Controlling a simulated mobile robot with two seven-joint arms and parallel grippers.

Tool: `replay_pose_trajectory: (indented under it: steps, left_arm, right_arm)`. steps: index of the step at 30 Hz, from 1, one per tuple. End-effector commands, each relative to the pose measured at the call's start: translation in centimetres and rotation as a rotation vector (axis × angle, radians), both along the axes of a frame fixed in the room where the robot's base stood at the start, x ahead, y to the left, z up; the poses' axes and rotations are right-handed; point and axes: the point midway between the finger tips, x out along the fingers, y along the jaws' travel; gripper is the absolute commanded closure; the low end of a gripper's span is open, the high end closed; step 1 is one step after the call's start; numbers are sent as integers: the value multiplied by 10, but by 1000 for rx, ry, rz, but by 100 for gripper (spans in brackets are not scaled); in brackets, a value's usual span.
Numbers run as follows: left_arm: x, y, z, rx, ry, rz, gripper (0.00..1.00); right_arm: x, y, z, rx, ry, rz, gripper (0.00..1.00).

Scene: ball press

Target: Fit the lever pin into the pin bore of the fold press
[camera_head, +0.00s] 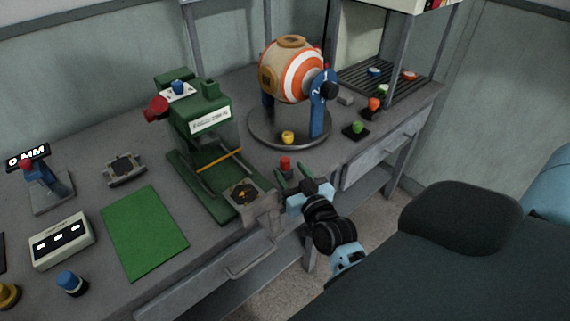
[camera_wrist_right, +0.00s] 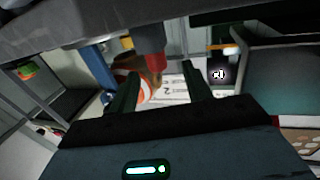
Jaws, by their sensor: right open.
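The fold press (camera_head: 205,125) is the green machine at the middle of the desk, with a red knob (camera_head: 155,109) on its left side. I cannot make out its pin bore. A small red-topped piece (camera_head: 285,163), which looks like the lever pin, stands near the desk's front edge, right of the press base. My right gripper (camera_head: 293,178) is open, low at the desk edge, just in front of this piece. In the right wrist view the red piece (camera_wrist_right: 152,64) shows between the spread fingers, apart from both. My left gripper is not in view.
A striped ball in a round stand (camera_head: 290,135) is behind the gripper. A grey block with a dark top (camera_head: 245,195) is close on the gripper's left. A green mat (camera_head: 145,232), a button box (camera_head: 62,241) and a small lever (camera_head: 42,185) are further left.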

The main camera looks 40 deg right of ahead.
Motion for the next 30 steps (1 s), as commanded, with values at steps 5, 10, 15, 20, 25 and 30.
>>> replay_pose_trajectory:
  steps: [5, 10, 15, 20, 25, 30]
  left_arm:
    - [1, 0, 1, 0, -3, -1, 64]
    - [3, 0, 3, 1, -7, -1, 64]
    - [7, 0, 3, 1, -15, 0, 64]
    - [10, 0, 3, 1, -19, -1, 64]
    - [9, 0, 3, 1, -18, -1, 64]
    - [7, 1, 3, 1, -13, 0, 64]
  right_arm:
    - [12, -4, 0, 1, 0, 0, 51]
    - [35, -11, -2, 0, 0, 0, 51]
    - [48, -13, -3, 0, 2, 0, 51]
    - [50, -14, -3, 0, 1, -1, 51]
    - [50, -14, -3, 0, 1, 0, 60]
    - [49, -13, -3, 0, 1, 0, 82]
